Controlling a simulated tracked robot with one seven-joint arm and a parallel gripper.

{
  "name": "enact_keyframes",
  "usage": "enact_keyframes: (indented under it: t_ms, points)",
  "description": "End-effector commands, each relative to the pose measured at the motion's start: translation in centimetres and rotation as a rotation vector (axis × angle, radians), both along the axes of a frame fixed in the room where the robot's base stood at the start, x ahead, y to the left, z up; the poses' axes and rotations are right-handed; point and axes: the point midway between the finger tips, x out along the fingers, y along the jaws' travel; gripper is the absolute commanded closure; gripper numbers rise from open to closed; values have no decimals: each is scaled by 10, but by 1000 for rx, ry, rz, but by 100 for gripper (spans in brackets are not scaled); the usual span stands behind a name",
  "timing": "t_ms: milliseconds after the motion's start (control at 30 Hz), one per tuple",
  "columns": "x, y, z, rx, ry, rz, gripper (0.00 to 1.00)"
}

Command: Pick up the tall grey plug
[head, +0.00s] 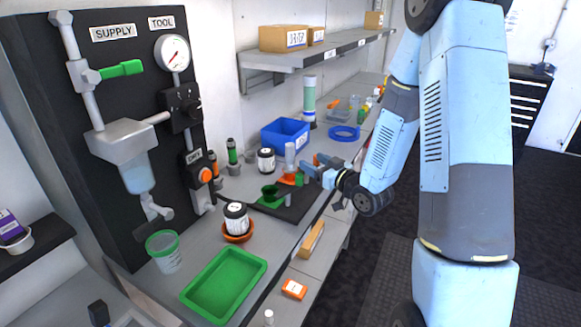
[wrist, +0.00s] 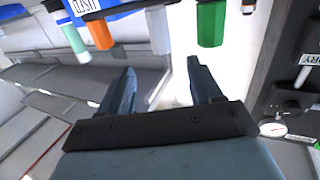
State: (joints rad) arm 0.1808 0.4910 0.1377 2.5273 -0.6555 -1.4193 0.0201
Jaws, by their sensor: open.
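The tall grey plug (head: 289,155) stands upright on the dark board (head: 310,203), just left of my gripper in the head view. In the wrist view the grey plug (wrist: 159,30) lies beyond my fingertips, roughly in line with the gap between them. An orange plug (wrist: 99,33) and a green plug (wrist: 211,22) are on either side of it. My gripper (head: 306,169) is open and empty. Its two blue fingers also show in the wrist view (wrist: 160,72), apart from the plug.
A blue bin (head: 286,135) stands behind the plug, with a white jar (head: 266,160) to its left. A green tray (head: 224,285) lies nearer. The shelf (head: 320,55) hangs above the bench.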

Motion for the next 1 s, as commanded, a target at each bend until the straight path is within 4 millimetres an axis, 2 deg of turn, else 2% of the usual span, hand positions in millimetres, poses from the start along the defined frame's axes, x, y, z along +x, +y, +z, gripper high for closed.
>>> enact_keyframes:
  t_ms: [167,500,767,1000]
  points:
    - [12,10,-1,13,-8,7,36]
    - [58,40,-1,11,-8,5,36]
    - [71,47,0,11,-7,3,36]
    - [97,65,-1,11,-7,4,36]
